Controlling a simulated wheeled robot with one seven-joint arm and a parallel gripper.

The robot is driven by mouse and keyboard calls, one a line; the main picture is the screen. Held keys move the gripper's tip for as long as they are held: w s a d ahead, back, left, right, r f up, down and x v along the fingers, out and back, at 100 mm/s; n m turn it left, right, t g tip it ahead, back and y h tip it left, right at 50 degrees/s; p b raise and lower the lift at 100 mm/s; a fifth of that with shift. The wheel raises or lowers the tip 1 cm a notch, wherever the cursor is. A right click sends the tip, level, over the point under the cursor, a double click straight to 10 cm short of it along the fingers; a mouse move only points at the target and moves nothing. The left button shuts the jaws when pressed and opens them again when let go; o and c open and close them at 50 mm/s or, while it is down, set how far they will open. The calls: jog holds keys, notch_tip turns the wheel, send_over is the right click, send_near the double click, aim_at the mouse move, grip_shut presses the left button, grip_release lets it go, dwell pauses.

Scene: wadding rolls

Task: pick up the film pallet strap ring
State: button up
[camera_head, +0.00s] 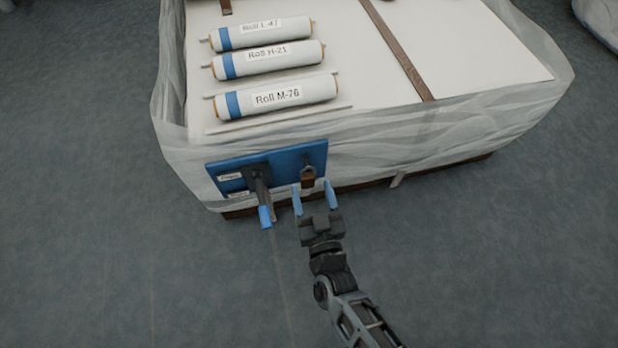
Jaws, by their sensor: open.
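A blue panel (287,158) is fixed on the near side of a pallet load wrapped in clear film (400,150). On its right half hangs a small metal ring (307,172) with a short brown strap piece (308,183) below it. My gripper (314,191) is open, its two blue-tipped fingers pointing at the panel, just in front of and below the ring. Nothing shows between the fingers. I cannot tell whether the fingers touch the strap. On the panel's left half a dark handle with a blue end (265,216) sticks out toward me.
Three labelled white rolls, Roll L-47 (265,32), Roll H-21 (270,60) and Roll M-76 (280,97), lie on top of the load. A brown strap (400,52) crosses the top. The grey floor (150,270) in front is clear.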

aim_at(309, 180)
jog(key=b+x, duration=0.1)
jog(key=x, duration=0.2)
jog(key=shift+w+a+f+b, duration=0.1)
jog(key=shift+w+f+b, duration=0.1)
jog(key=shift+w+b, duration=0.2)
jog(key=shift+w+a+r, duration=0.1)
jog(key=shift+w+a, duration=0.05)
jog(key=shift+w, duration=0.25)
jog(key=shift+c, duration=0.2)
